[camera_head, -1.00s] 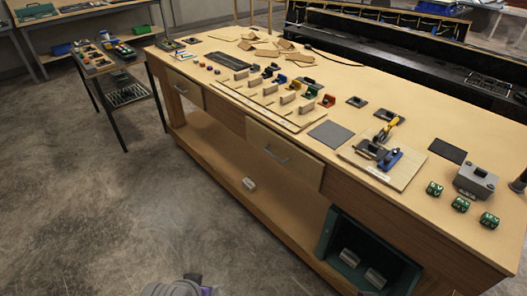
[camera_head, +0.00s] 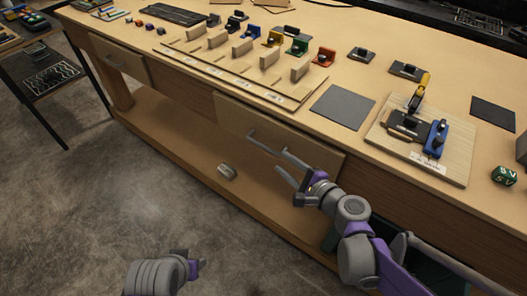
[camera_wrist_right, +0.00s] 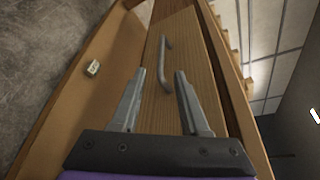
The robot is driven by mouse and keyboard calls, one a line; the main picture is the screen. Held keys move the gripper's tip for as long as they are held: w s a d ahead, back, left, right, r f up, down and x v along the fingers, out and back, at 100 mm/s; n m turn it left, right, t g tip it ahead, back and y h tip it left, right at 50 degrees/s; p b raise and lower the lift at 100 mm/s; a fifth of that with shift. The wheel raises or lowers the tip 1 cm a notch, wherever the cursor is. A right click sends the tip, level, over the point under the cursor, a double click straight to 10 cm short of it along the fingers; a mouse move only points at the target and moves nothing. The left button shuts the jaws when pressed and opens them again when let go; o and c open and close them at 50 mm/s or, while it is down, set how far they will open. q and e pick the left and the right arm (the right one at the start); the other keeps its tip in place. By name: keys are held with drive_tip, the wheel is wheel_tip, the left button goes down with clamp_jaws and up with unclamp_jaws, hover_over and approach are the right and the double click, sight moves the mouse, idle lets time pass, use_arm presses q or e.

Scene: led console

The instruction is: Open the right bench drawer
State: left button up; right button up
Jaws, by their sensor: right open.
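The right bench drawer (camera_head: 235,113) is a light wood front under the bench top, and it looks closed. Its grey bar handle (camera_head: 262,143) also shows in the right wrist view (camera_wrist_right: 165,60). My right gripper (camera_head: 281,160) is open at the drawer front, with its fingertips by the right end of the handle. In the right wrist view my right gripper (camera_wrist_right: 160,74) has a finger on either side of the near end of the handle. Contact cannot be told. A part of my left arm shows at the bottom of the head view, but no left fingers are visible.
The left bench drawer (camera_head: 120,62) is closed. A lower shelf (camera_head: 180,145) holds a small grey object (camera_head: 227,172). The bench top carries a grey mat (camera_head: 342,107), a wooden board (camera_head: 450,160) with a blue and yellow device, and several coloured blocks in a row.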

sight(267, 149)
drive_tip(key=b+x, duration=0.1)
drive_tip(key=x, duration=0.9)
drive_tip(key=shift+w+a+r, duration=0.15)
drive_tip(key=shift+w, duration=0.05)
clamp_jaws()
idle(1.1)
